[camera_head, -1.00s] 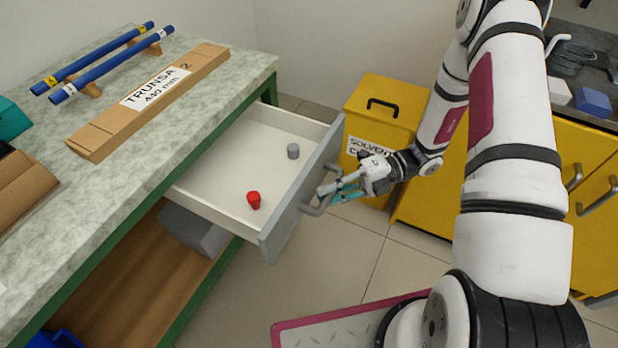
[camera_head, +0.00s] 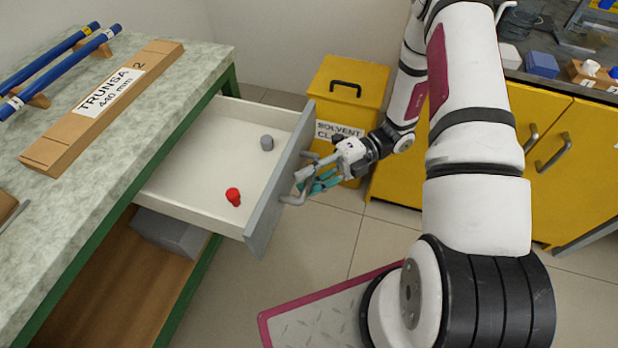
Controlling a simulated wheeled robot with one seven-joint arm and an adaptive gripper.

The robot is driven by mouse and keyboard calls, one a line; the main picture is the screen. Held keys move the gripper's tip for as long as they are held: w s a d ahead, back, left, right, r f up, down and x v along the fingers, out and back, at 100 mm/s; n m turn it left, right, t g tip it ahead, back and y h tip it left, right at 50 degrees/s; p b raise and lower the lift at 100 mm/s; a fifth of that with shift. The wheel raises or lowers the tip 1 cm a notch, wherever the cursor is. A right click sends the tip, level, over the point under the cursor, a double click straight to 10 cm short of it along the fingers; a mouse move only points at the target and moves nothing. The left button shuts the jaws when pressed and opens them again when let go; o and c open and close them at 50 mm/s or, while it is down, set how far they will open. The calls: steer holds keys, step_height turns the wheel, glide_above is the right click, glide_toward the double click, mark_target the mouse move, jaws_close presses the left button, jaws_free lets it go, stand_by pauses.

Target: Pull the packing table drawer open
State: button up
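The packing table drawer (camera_head: 190,172) stands pulled well out from under the green-framed table (camera_head: 150,95). Its grey front (camera_head: 264,212) carries a bar handle (camera_head: 292,198). My gripper (camera_head: 312,180) is at the handle, its fingers around or against the bar. The view is too small to tell how tightly the fingers are closed. Inside the drawer are a red piece (camera_head: 233,196), which looks tipped over, and a small grey cylinder (camera_head: 267,142).
A yellow solvent bin (camera_head: 345,88) stands behind my gripper. Yellow cabinets (camera_head: 540,150) are at the right. A long labelled carton (camera_head: 105,100) and blue rods (camera_head: 50,58) lie on the table top. A grey box (camera_head: 170,232) sits on the lower shelf. Floor in front of the drawer is clear.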

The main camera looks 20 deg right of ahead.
steer(key=shift+d, duration=0.1)
steer(key=w+d+r, duration=0.1)
steer(key=d, duration=1)
steer(key=shift+w+d+r, duration=0.3)
steer(key=s+a+r+n+g+h, duration=0.2)
steer(key=s+a+r+n+h, duration=0.15)
steer(key=r+n, duration=0.55)
steer(key=s+a+r+n+g+h, duration=0.1)
steer(key=s+a+r+n+h, duration=0.25)
steer(key=r+n, duration=0.5)
steer(key=s+r+n+t+h, duration=0.3)
steer(key=s+r+n+h, duration=0.15)
steer(key=s+n, duration=0.4)
steer(key=s+r+n+t+h, duration=0.3)
steer(key=s+r+n+h, duration=0.15)
steer(key=s+n, duration=0.45)
step_height(320, 180, up, 20)
steer(key=n+t+p, duration=0.1)
steer(key=t+p, duration=0.2)
steer(key=p, duration=1.6)
steer(key=shift+w, duration=0.4)
